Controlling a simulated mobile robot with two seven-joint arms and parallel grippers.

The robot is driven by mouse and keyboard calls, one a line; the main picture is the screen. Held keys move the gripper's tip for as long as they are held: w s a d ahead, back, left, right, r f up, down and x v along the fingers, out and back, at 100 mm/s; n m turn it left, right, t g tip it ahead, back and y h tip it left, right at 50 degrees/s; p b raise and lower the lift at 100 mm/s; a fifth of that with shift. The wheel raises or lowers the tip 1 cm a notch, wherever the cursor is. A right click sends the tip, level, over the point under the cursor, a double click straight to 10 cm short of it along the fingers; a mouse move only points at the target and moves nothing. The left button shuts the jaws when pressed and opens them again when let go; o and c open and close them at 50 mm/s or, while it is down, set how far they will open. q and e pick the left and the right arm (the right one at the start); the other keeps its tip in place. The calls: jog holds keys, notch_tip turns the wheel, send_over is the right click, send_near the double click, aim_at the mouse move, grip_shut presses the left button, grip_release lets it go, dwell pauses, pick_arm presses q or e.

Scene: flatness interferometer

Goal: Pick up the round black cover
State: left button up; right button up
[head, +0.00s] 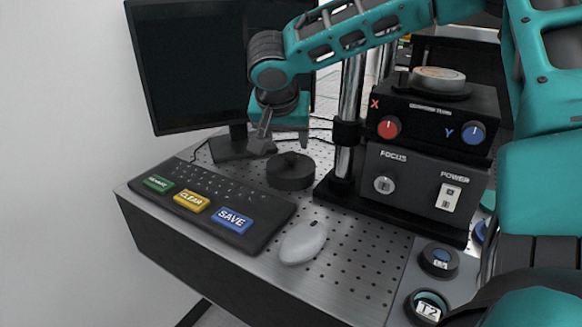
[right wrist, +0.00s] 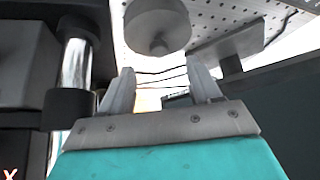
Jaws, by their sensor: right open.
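The round black cover (head: 290,178) stands on the perforated metal table, between the keyboard and the instrument's post. It is a low disc with a small knob on top. My right gripper (head: 284,142) is above it in the head view, fingers down, open and empty. In the right wrist view the cover (right wrist: 150,18) shows at the top, beyond the two spread fingers (right wrist: 162,76) and apart from them. My left gripper is not in view.
A monitor (head: 195,65) stands behind, and a keyboard (head: 215,200) and white mouse (head: 303,242) lie in front. The chrome post (head: 349,100) and black control box (head: 425,185) stand close on the right. Round items, one labelled T2 (head: 428,307), sit at front right.

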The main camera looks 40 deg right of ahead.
aim_at(291, 154)
jog(key=x, duration=0.7)
jog(key=shift+w+d+f, duration=0.1)
jog(key=shift+d, duration=0.15)
jog(key=shift+c, duration=0.3)
jog(key=c, duration=1.1)
